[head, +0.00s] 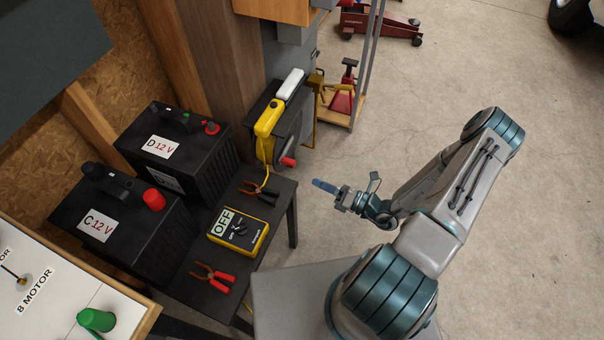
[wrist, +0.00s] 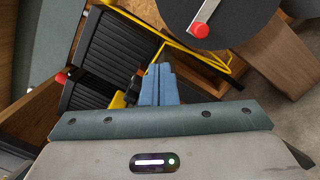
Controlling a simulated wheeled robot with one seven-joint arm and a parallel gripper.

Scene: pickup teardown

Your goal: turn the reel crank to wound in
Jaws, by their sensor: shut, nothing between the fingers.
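The reel (head: 283,150) is a dark drum with a yellow and white top, standing against the wooden post beyond the black table. Its crank has a red knob (head: 289,162) on the side facing my arm. In the wrist view the reel's dark disc (wrist: 222,12) shows at the top, with a pale crank arm (wrist: 205,12) and the red knob (wrist: 200,30). My gripper (head: 322,186) has blue fingers and is shut and empty. It is in the air to the right of and nearer than the knob, apart from it. In the wrist view the fingers (wrist: 158,75) point up, below the knob.
Two batteries marked C (head: 115,225) and D (head: 190,150) stand left of the reel. A yellow meter (head: 238,232), black clamps (head: 260,190) and red clamps (head: 213,277) lie on the table. A red jack stand (head: 343,98) is behind; the floor at right is open.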

